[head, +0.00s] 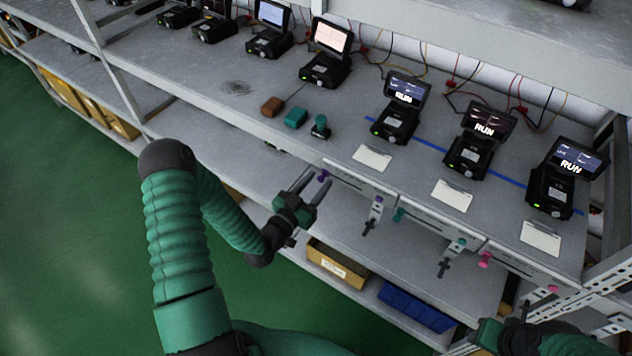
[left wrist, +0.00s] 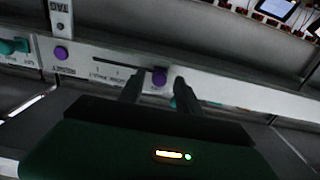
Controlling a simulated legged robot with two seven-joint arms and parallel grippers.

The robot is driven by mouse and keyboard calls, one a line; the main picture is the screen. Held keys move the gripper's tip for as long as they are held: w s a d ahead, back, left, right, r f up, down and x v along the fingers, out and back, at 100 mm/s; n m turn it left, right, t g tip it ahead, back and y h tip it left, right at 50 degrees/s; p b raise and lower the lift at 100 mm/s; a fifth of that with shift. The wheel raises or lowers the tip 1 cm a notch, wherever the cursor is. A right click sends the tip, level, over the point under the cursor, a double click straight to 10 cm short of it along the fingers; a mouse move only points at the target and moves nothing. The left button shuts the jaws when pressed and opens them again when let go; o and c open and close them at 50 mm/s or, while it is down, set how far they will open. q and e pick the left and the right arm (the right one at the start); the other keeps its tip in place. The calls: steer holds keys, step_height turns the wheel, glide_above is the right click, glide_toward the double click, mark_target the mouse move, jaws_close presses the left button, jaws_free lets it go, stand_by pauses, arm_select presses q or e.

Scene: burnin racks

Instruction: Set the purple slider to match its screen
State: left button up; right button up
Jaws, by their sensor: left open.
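The purple slider knob (head: 323,175) sits at the left end of a pale panel on the shelf's front edge. My left gripper (head: 318,177) is open, with its fingertips around or just in front of this knob. In the left wrist view the purple knob (left wrist: 159,76) shows between the two open fingertips (left wrist: 157,90); I cannot tell whether they touch it. A second purple knob (left wrist: 61,54) is to the left there. The screen (head: 407,90) behind this panel reads RUN; its smaller text is unreadable. My right gripper (head: 500,335) is partly in view at lower right.
Panels with teal (head: 398,214) and pink (head: 485,260) knobs continue to the right. Two hanging levers (head: 370,226) stick out below the edge. Brown (head: 272,107) and teal (head: 296,118) blocks lie on the shelf. A yellow bin (head: 337,264) and blue bin (head: 415,307) are below.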

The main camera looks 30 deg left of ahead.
arm_select(q)
steer(key=shift+s, duration=0.1)
jaws_close()
stand_by(1.2)
